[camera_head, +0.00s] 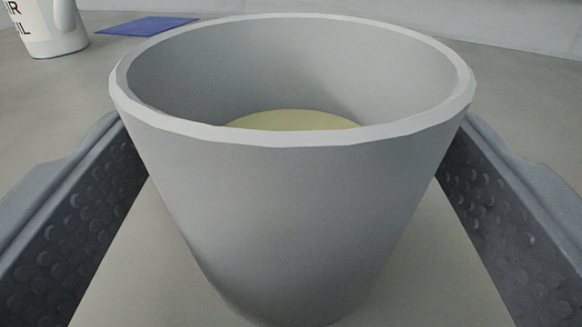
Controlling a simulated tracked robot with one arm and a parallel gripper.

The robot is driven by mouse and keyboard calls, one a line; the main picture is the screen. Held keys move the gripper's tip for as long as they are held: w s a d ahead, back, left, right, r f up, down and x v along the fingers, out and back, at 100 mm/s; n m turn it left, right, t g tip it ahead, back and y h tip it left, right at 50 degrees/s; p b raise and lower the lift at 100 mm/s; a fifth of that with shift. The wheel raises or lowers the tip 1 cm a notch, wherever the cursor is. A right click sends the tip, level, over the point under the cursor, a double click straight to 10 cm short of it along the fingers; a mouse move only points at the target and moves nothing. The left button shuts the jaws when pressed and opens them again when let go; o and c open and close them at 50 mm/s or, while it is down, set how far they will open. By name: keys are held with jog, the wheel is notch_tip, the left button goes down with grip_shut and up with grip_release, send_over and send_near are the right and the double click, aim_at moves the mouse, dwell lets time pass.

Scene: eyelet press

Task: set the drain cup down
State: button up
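The drain cup (290,200) is a light grey, tapered cup that fills the middle of the view. It stands upright, with pale yellow liquid (295,120) low inside it. My gripper (292,150) has one dark, dimpled finger on each side of the cup. Both fingers meet the cup's upper sides just below the rim, and the gripper looks shut on it. Lower down, gaps show between the tapering wall and the fingers. The cup's base is at the bottom edge of the picture, and I cannot tell whether it touches the grey surface.
A white container with dark lettering (50,28) stands at the far left, partly cut off. A flat blue sheet (148,26) lies next to it, behind the cup. A pale wall edge runs along the back. The grey surface (535,125) at the right is clear.

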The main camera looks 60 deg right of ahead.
jog(key=shift+r, duration=0.1)
jog(key=p+v, duration=0.1)
jog(key=v, duration=1.1)
jog(key=w+a+r+n+t+y, duration=0.1)
jog(key=w+a+r+t+y, duration=0.35)
jog(key=w+r, duration=0.6)
jog(key=w+a+r+n+t+y, duration=0.1)
jog(key=a+r+n+t+y, duration=0.15)
jog(key=a+r, duration=0.45)
jog(key=w+a+r+n+t+y, duration=0.1)
jog(key=a+r+n+t+y, duration=0.2)
jog(key=r, duration=0.9)
jog(key=s+a+r+n+y, duration=0.2)
jog(key=a+r+y, duration=0.25)
jog(key=r, duration=0.35)
jog(key=s+a+r+n+g, duration=0.1)
jog(key=s+a+r, duration=0.3)
jog(key=s, duration=0.5)
jog(key=s+a+r+n+g+y, duration=0.1)
jog(key=s+a+r+n, duration=0.2)
jog(key=s+r, duration=0.6)
jog(key=shift+s+a+g, duration=0.4)
jog(key=shift+a, duration=0.25)
jog(key=shift+y, duration=0.25)
